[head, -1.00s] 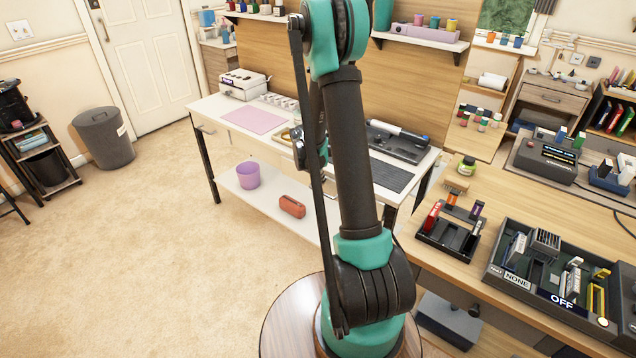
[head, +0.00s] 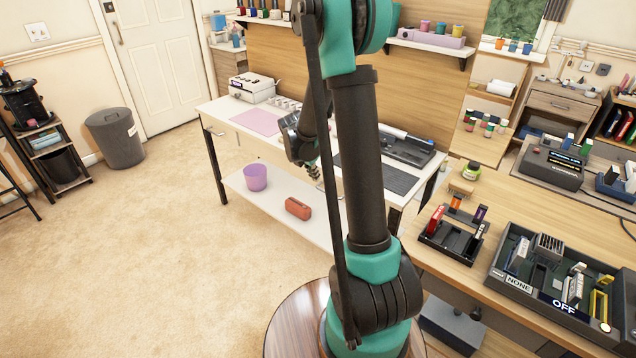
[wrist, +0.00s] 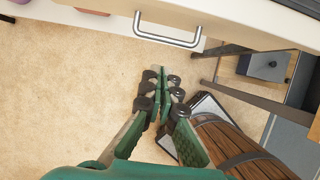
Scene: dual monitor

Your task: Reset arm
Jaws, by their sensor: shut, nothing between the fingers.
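My gripper (wrist: 165,98) shows in the wrist view with its green, dark-tipped fingers together and nothing between them. It is over the carpet, below a drawer handle (wrist: 168,32) in the picture, and apart from it. In the head view my folded teal and black arm fills the middle. The gripper end (head: 312,168) shows just left of the upright link, in front of the white desk (head: 222,118); part of it is hidden behind the arm.
A wooden workbench (head: 480,200) with a black tray (head: 530,290) and a small rack (head: 452,238) stands close on the right. A purple bin (head: 256,177) and red case (head: 298,208) sit on the desk's lower shelf. Open carpet (head: 150,240) lies left.

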